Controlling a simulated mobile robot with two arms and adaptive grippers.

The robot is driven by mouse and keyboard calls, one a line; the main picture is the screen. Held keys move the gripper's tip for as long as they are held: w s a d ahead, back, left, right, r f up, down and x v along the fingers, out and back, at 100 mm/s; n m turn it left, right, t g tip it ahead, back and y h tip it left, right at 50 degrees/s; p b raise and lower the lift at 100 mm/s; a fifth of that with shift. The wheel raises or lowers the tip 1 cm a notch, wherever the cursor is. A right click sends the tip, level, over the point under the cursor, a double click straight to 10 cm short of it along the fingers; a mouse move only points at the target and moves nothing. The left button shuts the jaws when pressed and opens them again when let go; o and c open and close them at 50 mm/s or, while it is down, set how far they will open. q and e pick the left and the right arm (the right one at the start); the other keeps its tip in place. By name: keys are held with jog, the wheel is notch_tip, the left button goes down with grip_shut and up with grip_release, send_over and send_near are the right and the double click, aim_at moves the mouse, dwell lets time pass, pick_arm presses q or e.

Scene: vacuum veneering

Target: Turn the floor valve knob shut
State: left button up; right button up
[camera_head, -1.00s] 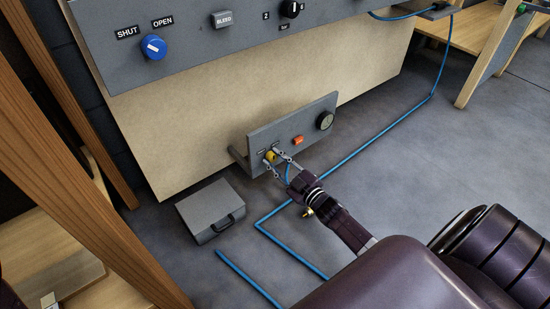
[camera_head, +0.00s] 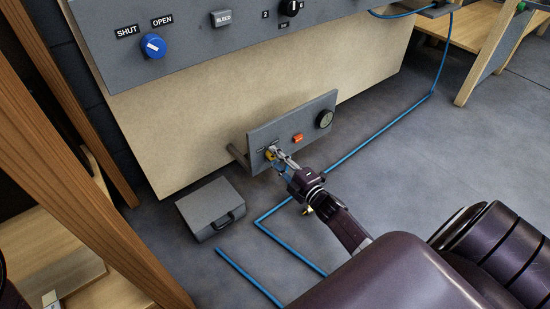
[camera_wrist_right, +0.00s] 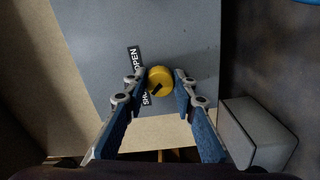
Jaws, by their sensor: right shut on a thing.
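The yellow floor valve knob (camera_head: 269,156) is on the left part of a low grey panel (camera_head: 262,135) near the floor. My right gripper (camera_head: 272,153) is shut on it. In the right wrist view, the knob (camera_wrist_right: 160,78) sits between the two fingertips of my right gripper (camera_wrist_right: 160,85). A black mark shows on the knob's lower face, slanting toward the lower left. An OPEN label (camera_wrist_right: 135,60) stands at the knob's upper left. A SHUT label (camera_wrist_right: 146,98) at its lower left is partly hidden by a finger. My left gripper is not in view.
An orange switch (camera_head: 298,138) and a round gauge (camera_head: 324,119) are on the same low panel. A grey case (camera_head: 210,207) stands on the floor to the left. A blue hose (camera_head: 350,157) runs across the floor. A blue knob (camera_head: 153,46) is on the upper panel.

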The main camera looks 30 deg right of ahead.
dwell(0.4)
jog(key=o, duration=1.2)
jog(key=shift+c, duration=0.2)
jog(key=s, duration=1.2)
jog(key=shift+d, duration=0.45)
jog(key=shift+f, duration=0.1)
